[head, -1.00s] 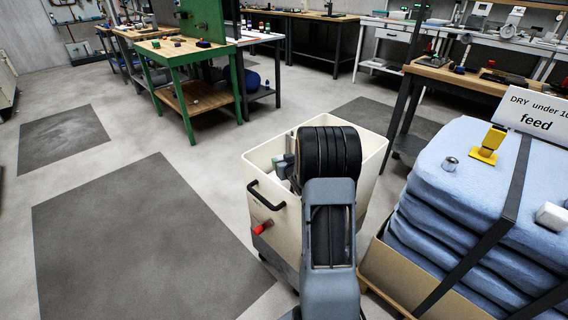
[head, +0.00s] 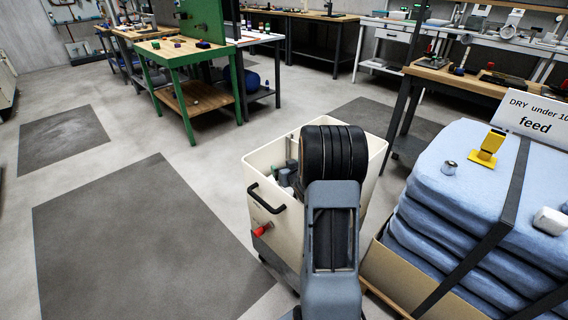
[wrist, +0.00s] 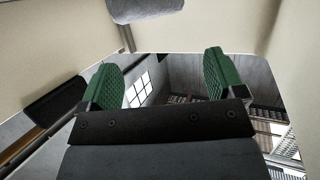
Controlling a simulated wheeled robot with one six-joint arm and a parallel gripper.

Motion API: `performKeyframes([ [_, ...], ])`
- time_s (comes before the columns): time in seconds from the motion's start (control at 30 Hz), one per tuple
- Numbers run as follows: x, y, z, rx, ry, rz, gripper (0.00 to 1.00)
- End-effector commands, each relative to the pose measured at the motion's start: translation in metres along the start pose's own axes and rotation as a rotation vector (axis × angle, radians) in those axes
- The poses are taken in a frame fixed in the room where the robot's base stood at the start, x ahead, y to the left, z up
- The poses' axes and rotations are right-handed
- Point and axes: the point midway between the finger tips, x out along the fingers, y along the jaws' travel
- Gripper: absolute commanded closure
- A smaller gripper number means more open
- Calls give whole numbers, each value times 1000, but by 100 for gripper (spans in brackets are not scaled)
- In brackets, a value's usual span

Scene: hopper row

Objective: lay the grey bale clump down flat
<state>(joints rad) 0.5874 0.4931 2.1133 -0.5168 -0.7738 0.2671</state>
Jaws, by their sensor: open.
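My gripper (wrist: 158,80) shows in the wrist view with two green ribbed pads set wide apart and nothing between them. A grey, soft-edged lump (wrist: 146,9), which looks like the grey bale clump, is cut off by the top edge of the wrist view, beyond the fingertips and apart from them. I cannot tell how it is tilted. In the head view my arm reaches into the cream hopper (head: 375,165) and hides most of its inside. I cannot make out the clump there. The hopper's cream walls also surround the gripper in the wrist view (wrist: 50,45).
A strapped stack of blue bales (head: 450,215) stands close on the right, with a yellow piece (head: 487,148), a metal cylinder (head: 449,167) and a white block (head: 550,221) on top. The hopper has a black handle (head: 265,200) and red knob (head: 262,230). Floor at left is clear.

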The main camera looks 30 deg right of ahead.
Motion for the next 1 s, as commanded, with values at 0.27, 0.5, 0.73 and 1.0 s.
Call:
performKeyframes([
  [0.27,-38,1,-5,0,7,1,11],
  [0.5,-48,1,-5,-1,9,1,11],
  [0.73,-47,1,-5,-1,10,0,11],
  [1.0,-47,1,-6,-1,10,0,11],
])
